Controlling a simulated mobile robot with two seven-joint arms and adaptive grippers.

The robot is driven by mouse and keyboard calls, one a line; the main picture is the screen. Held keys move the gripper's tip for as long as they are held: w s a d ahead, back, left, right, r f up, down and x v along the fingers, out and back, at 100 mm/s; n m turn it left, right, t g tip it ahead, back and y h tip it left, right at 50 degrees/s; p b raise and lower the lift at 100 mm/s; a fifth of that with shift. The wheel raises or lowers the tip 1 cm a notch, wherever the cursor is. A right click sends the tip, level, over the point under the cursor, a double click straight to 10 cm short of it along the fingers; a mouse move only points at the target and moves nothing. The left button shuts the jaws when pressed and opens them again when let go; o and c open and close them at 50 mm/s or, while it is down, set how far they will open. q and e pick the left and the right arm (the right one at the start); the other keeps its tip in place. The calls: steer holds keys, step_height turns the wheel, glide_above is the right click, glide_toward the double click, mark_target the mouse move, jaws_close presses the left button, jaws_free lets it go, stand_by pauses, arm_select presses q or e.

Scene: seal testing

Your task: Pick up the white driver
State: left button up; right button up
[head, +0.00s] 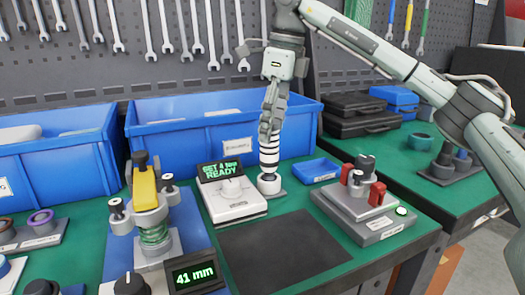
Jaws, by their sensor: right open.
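The white driver (269,158), a white cylinder with dark bands, stands upright in a small round holder (269,184) on the green bench, near the middle of the head view. My right gripper (267,134) comes down from above and points downward at the driver's upper end. Its jaws are open, and the fingers overlap the top of the driver in the picture. The fingers hide that top, so I cannot tell whether they touch it. My left gripper is not in view.
Blue bins (196,142) stand behind the driver. A grey fixture (362,208) stands further right. The dark mat (283,248) in front is clear.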

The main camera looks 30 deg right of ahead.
mark_target(267, 154)
steer(key=f, duration=0.5)
steer(key=w+f, duration=0.1)
steer(key=f, duration=0.1)
steer(key=shift+a+f, duration=0.2)
steer(key=shift+a, duration=0.15)
steer(key=shift+r, duration=0.1)
jaws_close()
